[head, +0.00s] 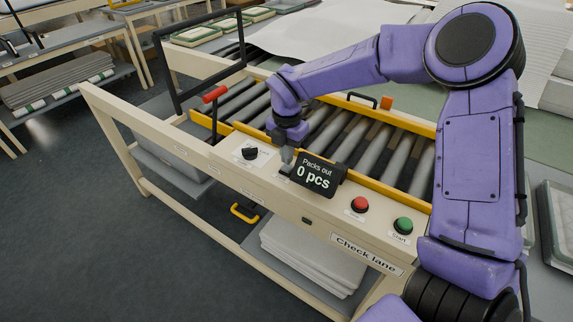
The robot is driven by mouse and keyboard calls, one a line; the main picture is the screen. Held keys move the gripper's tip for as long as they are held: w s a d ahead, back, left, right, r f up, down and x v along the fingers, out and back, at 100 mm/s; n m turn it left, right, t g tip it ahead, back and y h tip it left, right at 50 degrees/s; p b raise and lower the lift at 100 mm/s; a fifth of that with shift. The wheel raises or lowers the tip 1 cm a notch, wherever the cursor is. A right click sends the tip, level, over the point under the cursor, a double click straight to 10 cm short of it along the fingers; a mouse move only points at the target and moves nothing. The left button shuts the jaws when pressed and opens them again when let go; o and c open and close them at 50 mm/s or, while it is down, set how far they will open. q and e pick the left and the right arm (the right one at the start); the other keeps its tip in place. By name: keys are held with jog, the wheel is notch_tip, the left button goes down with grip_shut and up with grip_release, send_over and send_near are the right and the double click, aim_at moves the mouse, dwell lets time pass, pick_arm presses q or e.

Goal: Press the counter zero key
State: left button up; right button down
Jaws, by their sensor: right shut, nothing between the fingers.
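The counter display (318,175) is a black box on the front panel of the check lane and reads "Packs out 0 pcs". My right gripper (286,168) is shut and empty, pointing down at the panel just left of the display. The counter zero key is not clearly visible; the fingertips and the display cover that spot. I cannot tell whether the fingertips touch the panel. My left gripper is not in view.
A black knob (250,153) sits left of my gripper. A red button (360,205) and a green button (403,225) are to the right. Behind run rollers (348,145) with yellow rails. A red-handled lever (215,94) stands at the left.

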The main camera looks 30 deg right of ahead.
jog(key=shift+r, duration=0.1)
notch_tip(320, 180, up, 6)
jog(key=p, duration=0.4)
dwell(0.5)
